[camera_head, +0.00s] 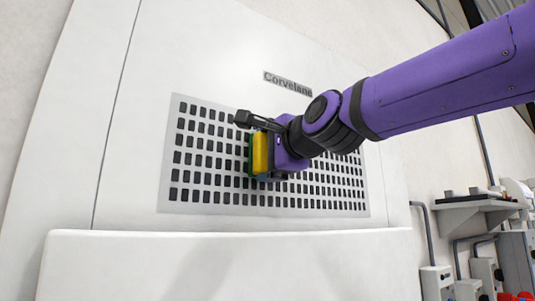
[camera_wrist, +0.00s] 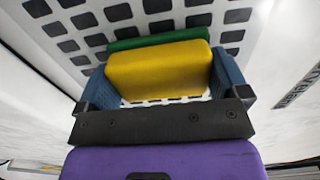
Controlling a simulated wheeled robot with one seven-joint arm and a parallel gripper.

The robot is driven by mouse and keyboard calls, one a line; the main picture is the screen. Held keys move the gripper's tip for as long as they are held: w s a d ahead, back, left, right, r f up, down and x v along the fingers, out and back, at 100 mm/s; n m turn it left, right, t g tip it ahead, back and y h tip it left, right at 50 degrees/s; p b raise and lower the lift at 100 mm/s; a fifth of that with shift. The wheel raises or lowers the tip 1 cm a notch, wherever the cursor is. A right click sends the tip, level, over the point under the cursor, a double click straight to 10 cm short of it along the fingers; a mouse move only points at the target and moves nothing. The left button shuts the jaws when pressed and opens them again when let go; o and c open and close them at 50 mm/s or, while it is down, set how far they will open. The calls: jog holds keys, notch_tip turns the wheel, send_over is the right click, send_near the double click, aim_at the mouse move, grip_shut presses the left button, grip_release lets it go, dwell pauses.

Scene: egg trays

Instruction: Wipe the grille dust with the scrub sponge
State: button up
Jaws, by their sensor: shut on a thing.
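A scrub sponge (camera_head: 261,152), yellow with a green scouring side, is held in my gripper (camera_head: 262,155). In the wrist view the sponge (camera_wrist: 158,70) sits between the two blue fingers of my gripper (camera_wrist: 160,78), which is shut on it. The green side faces the grille (camera_head: 205,150), a light grey panel with rows of dark square holes on a white machine front. The sponge is at the middle of the grille, against it or very close; I cannot tell which. No dust stands out clearly on the visible grille. My arm hides part of the upper right of the grille.
A white ledge (camera_head: 230,240) juts out below the grille. A raised "Corvelane" nameplate (camera_head: 288,84) is above it. At the right, a wall shelf (camera_head: 475,207) and grey boxes with pipes stand apart from the grille. The left part of the grille is unobstructed.

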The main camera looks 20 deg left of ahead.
jog(key=shift+v, duration=2.7)
jog(key=shift+d, duration=0.15)
jog(key=shift+v, duration=1.4)
